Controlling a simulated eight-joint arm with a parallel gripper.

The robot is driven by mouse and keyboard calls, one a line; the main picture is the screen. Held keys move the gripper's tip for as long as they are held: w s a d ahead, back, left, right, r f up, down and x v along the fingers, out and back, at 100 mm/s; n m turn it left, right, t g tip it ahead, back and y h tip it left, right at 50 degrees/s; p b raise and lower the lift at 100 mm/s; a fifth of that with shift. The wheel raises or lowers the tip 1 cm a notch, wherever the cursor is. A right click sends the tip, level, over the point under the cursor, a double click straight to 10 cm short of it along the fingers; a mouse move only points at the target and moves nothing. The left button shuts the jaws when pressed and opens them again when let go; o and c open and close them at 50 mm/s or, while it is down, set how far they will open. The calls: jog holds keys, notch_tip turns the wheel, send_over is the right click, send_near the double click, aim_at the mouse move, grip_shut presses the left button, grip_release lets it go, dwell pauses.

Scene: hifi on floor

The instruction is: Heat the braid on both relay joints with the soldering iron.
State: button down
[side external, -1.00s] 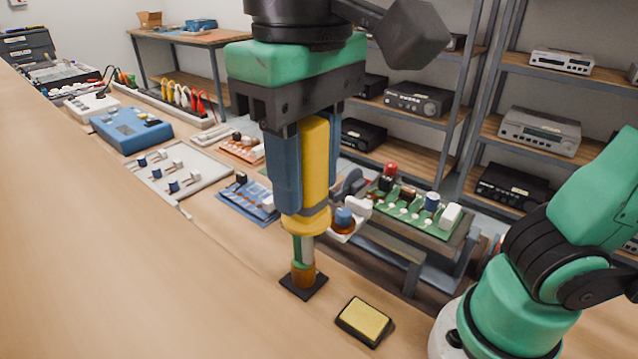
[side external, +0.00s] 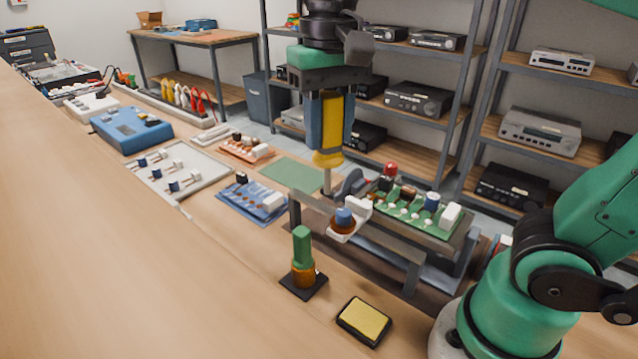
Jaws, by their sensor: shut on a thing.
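My gripper (side external: 329,122) is shut on the yellow handle of the soldering iron (side external: 328,150). The iron hangs upright, its metal shaft pointing down just left of the green relay board (side external: 410,212); its tip is hidden behind the grey frame. The board sits in a grey holder (side external: 390,250) and carries a red part, a blue cylinder, white blocks and several shiny joints. A white piece with a blue knob and a copper-coloured ring (side external: 343,223) is at the holder's front left; I cannot tell whether it is the braid. The green and orange iron stand (side external: 302,262) is empty.
A yellow sponge in a black tray (side external: 364,320) lies in front of the holder. A blue board (side external: 252,200), an orange board (side external: 245,149), a white tray of parts (side external: 178,172) and a green mat (side external: 291,173) lie left. The front-left bench is clear.

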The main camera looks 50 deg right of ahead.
jog(key=shift+s+d+f+m, duration=0.15)
jog(key=shift+d+f+m, duration=0.6)
jog(key=shift+d+f, duration=1.05)
jog(key=shift+s+d+f+m, duration=0.2)
jog(key=shift+d+f+m, duration=0.65)
jog(key=shift+d, duration=1.8)
jog(key=shift+s+d+f+m, duration=0.15)
jog(key=shift+d+f+m, duration=0.55)
jog(key=shift+d+f, duration=1.1)
jog(key=shift+d, duration=0.4)
notch_tip(320, 180, up, 5)
jog(key=shift+f, duration=0.2)
jog(key=shift+w+f, duration=0.55)
jog(key=shift+f, duration=0.4)
jog(key=shift+w+f, duration=0.55)
jog(key=shift+f, duration=0.35)
